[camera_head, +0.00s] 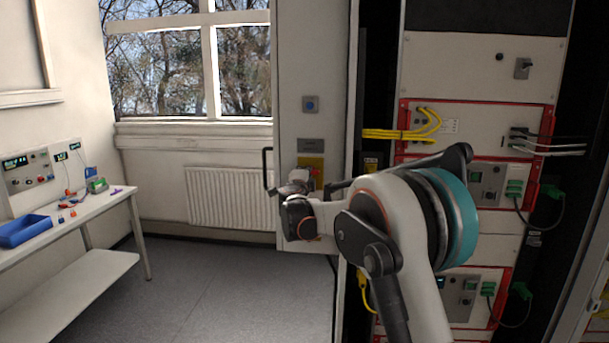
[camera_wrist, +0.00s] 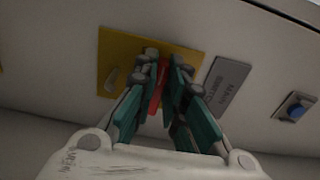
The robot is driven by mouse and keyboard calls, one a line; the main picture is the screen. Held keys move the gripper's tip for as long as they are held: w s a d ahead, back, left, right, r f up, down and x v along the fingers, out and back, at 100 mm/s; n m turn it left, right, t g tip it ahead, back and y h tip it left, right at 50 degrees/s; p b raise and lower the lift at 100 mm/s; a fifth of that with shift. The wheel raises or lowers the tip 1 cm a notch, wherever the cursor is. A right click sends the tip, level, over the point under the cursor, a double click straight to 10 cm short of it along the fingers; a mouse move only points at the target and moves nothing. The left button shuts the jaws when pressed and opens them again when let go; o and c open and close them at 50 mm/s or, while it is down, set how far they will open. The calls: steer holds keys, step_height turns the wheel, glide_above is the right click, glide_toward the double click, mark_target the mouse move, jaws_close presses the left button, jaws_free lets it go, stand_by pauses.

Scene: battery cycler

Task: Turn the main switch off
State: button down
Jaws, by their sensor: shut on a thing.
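The main switch's red handle (camera_wrist: 157,92) shows between my fingers in the wrist view. It sits on a yellow plate (camera_wrist: 116,52) beside a grey label (camera_wrist: 226,84) reading MAIN SWITCH. My gripper (camera_wrist: 164,72) is shut on the red handle, and its fingers hide part of it. In the head view, my gripper (camera_head: 302,184) is at the yellow plate (camera_head: 312,161) on the pale cabinet door. Only a small bit of red (camera_head: 315,171) shows there. The handle's exact angle is hard to tell.
A blue button (camera_head: 310,104) sits above the label on the door (camera_head: 300,60). A black door handle (camera_head: 267,168) is at the left edge. Racks with yellow cables (camera_head: 395,134) stand at right. A bench (camera_head: 105,207) with a blue bin (camera_head: 24,230) is far left. The floor between is clear.

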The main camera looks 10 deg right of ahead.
steer(key=c, duration=1.7)
jaws_free()
steer(key=shift+o, duration=0.2)
steer(key=v, duration=1.2)
